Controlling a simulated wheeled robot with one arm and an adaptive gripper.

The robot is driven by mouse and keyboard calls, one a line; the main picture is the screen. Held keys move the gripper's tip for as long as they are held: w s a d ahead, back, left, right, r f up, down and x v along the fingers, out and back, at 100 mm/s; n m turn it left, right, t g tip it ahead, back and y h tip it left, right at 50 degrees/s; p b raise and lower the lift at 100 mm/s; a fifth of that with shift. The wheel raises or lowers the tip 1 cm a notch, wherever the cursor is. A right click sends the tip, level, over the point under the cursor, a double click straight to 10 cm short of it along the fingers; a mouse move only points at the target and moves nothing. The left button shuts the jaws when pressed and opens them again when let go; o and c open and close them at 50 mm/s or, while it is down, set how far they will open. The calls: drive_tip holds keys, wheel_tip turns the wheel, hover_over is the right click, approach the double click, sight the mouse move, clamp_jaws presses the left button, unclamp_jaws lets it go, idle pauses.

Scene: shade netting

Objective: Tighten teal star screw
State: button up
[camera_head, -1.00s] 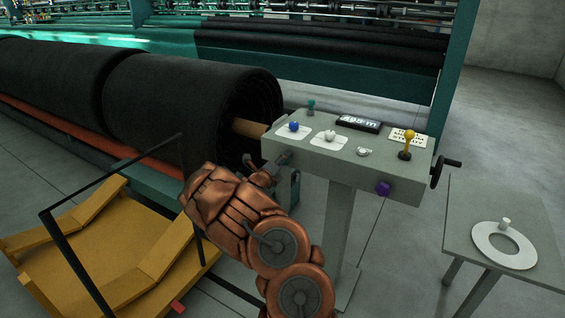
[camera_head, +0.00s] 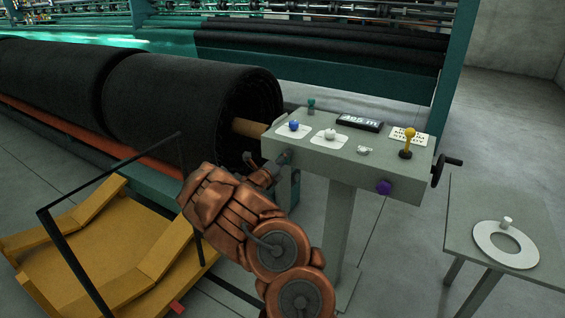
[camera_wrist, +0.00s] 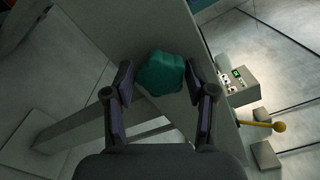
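The teal star screw (camera_wrist: 161,72) is a lobed knob on the grey console's side face, seen in the wrist view. My gripper (camera_wrist: 160,82) has one finger on each side of it. The fingers are apart, with only a sliver of space at the left finger; I see no clear contact at the right one. In the head view my gripper (camera_head: 282,158) is at the left end of the grey console (camera_head: 310,158), and the star screw is hidden there behind my gripper and arm.
The console top carries a blue knob (camera_head: 294,125), a white knob (camera_head: 330,134), a display (camera_head: 360,123) and a yellow lever (camera_head: 409,140). A purple knob (camera_head: 384,187) is on its front. Black netting rolls (camera_head: 180,105) stand behind my arm. A side table (camera_head: 465,215) is at right.

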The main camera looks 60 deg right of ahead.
drive_tip(key=shift+o, duration=0.4)
drive_tip(key=shift+a, duration=0.15)
drive_tip(key=shift+a+r, duration=0.1)
drive_tip(key=shift+a, duration=2.3)
drive_tip(key=shift+o, duration=0.3)
drive_tip(key=o, duration=0.5)
drive_tip(key=shift+s, duration=0.1)
drive_tip(key=shift+a, duration=0.1)
drive_tip(key=shift+s+a, duration=0.15)
drive_tip(key=shift+a, duration=2.8)
drive_tip(key=shift+s+a, duration=0.1)
drive_tip(key=shift+a, duration=2.8)
